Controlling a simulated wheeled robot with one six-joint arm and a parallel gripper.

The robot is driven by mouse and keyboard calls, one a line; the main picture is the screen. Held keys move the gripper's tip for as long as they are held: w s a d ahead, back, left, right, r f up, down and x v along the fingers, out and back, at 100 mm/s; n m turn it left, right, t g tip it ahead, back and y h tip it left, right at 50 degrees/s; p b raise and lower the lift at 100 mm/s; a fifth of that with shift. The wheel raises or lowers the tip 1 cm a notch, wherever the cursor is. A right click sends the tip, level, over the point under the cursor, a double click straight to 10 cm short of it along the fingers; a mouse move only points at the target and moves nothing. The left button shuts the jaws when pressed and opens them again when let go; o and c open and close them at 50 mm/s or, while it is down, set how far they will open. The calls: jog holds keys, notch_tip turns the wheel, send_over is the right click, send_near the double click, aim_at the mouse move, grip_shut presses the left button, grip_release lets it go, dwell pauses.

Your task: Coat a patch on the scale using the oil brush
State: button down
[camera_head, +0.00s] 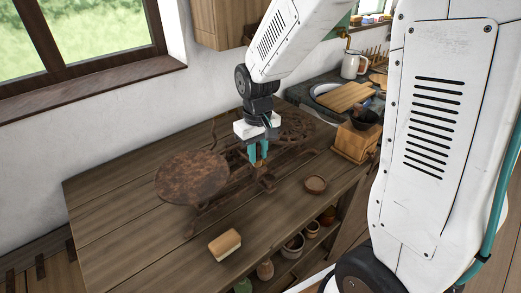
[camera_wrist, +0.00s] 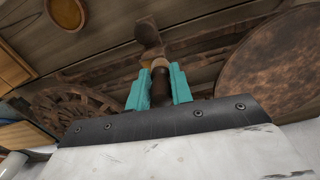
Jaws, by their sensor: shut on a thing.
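The rusty brown scale stands on the wooden table; its round plate (camera_head: 190,178) is at the left and an ornate openwork part (camera_head: 296,128) is at the back right. In the wrist view the round plate (camera_wrist: 275,68) is at the right and the openwork part (camera_wrist: 62,108) at the left. My gripper (camera_head: 258,153) points down over the middle of the scale. Its teal fingers (camera_wrist: 159,85) are shut on the oil brush (camera_wrist: 160,64), whose dark handle and pale ring show between them. Whether the brush touches the scale cannot be told.
A small round wooden dish (camera_head: 315,185) lies right of the scale. A tan block with a pale side (camera_head: 224,244) lies near the front edge. Pots (camera_head: 293,245) stand on a shelf below. A wooden box (camera_head: 354,143) stands at the right. The table's left part is clear.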

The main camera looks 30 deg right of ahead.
notch_tip(320, 180, up, 8)
jog(key=a, duration=0.1)
jog(key=shift+s+a, duration=0.25)
jog(key=shift+a, duration=0.15)
